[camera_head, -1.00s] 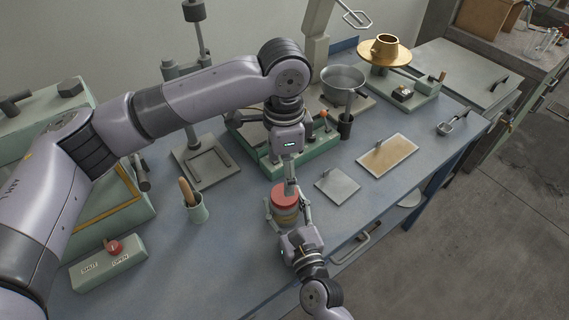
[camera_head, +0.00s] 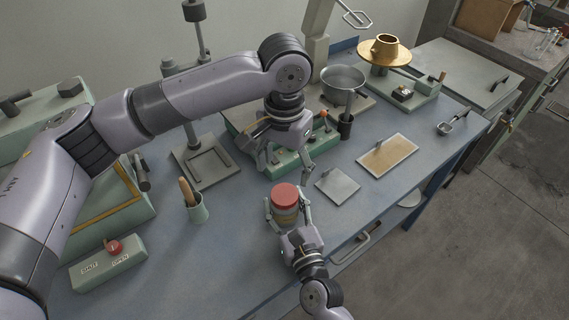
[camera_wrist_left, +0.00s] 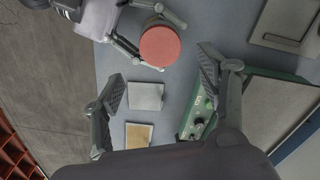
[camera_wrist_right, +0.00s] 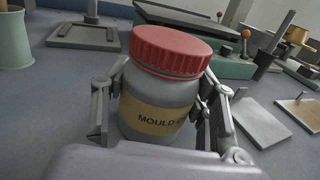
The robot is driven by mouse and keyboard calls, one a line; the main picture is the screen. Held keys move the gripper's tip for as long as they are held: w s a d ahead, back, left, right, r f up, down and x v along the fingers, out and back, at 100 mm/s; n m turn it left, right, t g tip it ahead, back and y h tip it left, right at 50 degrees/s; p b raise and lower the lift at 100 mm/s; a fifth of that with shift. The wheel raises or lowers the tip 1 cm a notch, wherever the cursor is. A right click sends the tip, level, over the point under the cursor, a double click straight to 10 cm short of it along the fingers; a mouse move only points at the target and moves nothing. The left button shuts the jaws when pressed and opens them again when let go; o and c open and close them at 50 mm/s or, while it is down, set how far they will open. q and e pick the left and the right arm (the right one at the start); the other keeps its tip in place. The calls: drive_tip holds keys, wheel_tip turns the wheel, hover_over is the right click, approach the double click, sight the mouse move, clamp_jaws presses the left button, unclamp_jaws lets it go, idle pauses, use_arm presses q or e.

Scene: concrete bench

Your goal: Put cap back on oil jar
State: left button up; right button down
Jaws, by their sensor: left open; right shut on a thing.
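The oil jar (camera_wrist_right: 155,110) is grey with a yellow label and stands upright on the bench. Its red cap (camera_wrist_right: 172,50) sits on the jar's mouth and looks slightly tilted in the right wrist view; I cannot tell whether it is screwed tight. The cap also shows in the head view (camera_head: 285,194) and the left wrist view (camera_wrist_left: 160,46). My right gripper (camera_wrist_right: 160,120) is shut around the jar's body. My left gripper (camera_head: 285,172) is open and empty, above and behind the jar, with its fingers apart from the cap.
A grey plate (camera_head: 337,186) and a tan-topped board (camera_head: 387,156) lie right of the jar. A green fixture (camera_head: 290,163) is behind.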

sight(285, 194)
use_arm(q)
drive_tip(key=shift+f, duration=4)
drive_tip(key=c, duration=1.2)
drive_tip(key=m, duration=0.5)
drive_tip(key=o, duration=1.4)
drive_tip(key=shift+c, duration=0.2)
wheel_tip(285, 194, up, 12)
